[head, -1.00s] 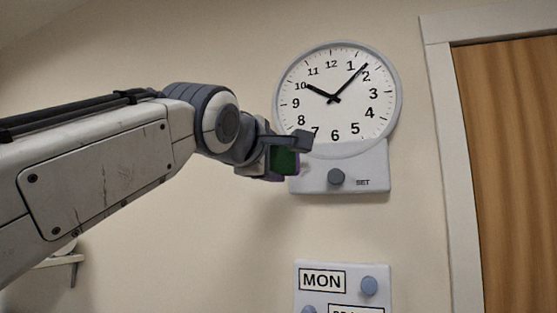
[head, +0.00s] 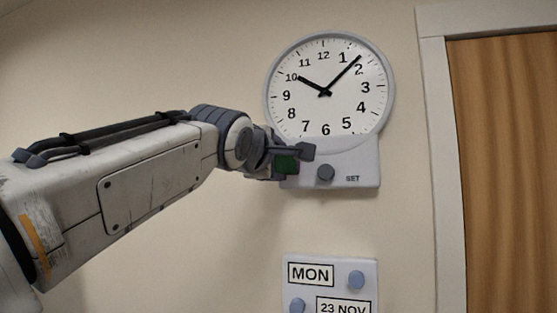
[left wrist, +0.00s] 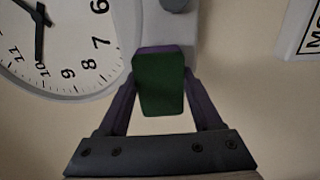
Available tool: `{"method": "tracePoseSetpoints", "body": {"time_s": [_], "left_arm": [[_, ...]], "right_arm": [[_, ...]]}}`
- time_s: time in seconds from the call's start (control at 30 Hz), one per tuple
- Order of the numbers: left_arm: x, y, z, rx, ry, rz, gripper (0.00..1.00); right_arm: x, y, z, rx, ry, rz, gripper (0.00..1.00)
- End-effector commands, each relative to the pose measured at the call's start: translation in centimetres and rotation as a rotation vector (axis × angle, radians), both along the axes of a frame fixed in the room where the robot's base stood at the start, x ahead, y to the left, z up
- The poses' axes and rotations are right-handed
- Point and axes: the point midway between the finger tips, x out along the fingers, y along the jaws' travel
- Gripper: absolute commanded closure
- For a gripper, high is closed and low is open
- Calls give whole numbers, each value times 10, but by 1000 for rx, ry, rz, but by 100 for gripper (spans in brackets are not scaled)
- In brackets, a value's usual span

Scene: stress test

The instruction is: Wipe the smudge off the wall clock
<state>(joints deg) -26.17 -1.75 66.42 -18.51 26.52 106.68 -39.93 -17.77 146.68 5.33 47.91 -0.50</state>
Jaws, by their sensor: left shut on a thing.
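The wall clock (head: 330,110) hangs on the wall right of centre in the head view. It has a white round face, black hands and a grey rim, and a panel below with a round knob and the word SET. I cannot make out a smudge on the parts that show. My left gripper (head: 291,160) is shut on a green pad (head: 286,164) with purple edges, at the left side of the lower panel. In the left wrist view the pad (left wrist: 158,86) sits between the fingers, over part of the panel. I cannot tell if it touches. My right gripper is out of view.
A date panel (head: 330,284) reading MON and 23 NOV, with round knobs, is on the wall below the clock. A wooden door (head: 505,170) in a pale frame (head: 430,120) stands at the right. The wall left of the clock is bare.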

Motion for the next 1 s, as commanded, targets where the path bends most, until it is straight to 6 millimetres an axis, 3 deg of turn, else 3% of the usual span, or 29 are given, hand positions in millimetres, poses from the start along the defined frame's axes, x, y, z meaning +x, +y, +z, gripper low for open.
{"method": "tracePoseSetpoints", "body": {"time_s": [1.0], "left_arm": [[15, -5, 1, 1, 0, 0, 78]], "right_arm": [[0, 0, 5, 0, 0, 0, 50]]}}
